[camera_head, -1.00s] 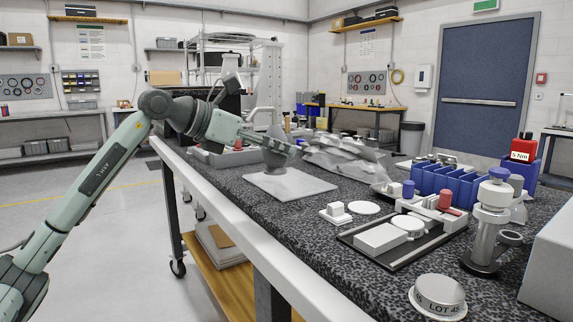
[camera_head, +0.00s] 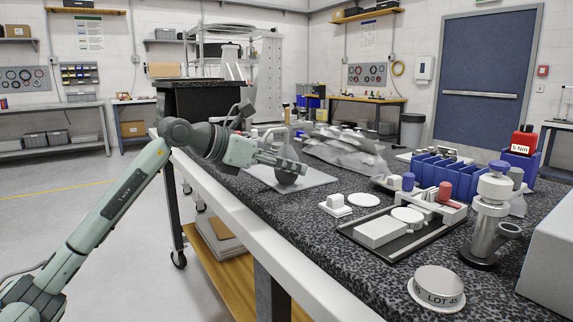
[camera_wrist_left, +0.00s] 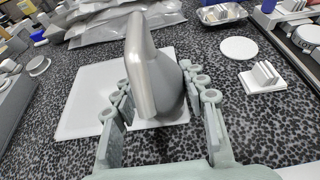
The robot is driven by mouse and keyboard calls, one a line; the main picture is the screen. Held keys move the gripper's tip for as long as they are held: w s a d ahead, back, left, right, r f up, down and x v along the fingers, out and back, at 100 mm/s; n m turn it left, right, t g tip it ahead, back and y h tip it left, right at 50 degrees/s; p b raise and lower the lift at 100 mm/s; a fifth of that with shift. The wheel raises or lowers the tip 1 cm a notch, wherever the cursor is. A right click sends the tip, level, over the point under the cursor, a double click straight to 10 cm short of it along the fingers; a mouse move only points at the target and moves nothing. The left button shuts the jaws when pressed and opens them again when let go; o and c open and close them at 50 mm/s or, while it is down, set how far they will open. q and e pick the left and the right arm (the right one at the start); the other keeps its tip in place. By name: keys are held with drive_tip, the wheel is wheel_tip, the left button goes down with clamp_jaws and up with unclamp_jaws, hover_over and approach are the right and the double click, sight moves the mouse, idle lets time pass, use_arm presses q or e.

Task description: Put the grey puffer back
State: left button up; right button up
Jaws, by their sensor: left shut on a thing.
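The grey puffer (camera_head: 286,179), a rounded bulb with a tapering nozzle, is held upright by my left gripper (camera_head: 290,164). In the left wrist view the puffer (camera_wrist_left: 156,82) stands between the two fingers of my left gripper (camera_wrist_left: 163,98), its nozzle pointing up and away. The bulb is over a pale square mat (camera_head: 318,179), which also shows in the left wrist view (camera_wrist_left: 85,106). I cannot tell whether the bulb touches the mat. The fingers partly hide the bulb. My right gripper is not in view.
Crumpled clear bags (camera_head: 345,150) lie behind the mat. To its right are a small white block (camera_head: 335,205), a white disc (camera_head: 363,199) and a dark tray (camera_head: 361,246).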

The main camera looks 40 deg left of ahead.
use_arm(q)
drive_tip(key=o, duration=0.7)
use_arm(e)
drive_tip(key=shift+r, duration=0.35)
use_arm(q)
drive_tip(key=shift+r, duration=0.1)
drive_tip(key=shift+s+a, duration=0.15)
drive_tip(key=shift+s, duration=0.05)
drive_tip(key=b+v, duration=0.2)
drive_tip(key=v, duration=0.9)
drive_tip(key=shift+s+a+r+b, duration=0.1)
drive_tip(key=shift+s+r+b, duration=0.1)
drive_tip(key=shift+b, duration=0.2)
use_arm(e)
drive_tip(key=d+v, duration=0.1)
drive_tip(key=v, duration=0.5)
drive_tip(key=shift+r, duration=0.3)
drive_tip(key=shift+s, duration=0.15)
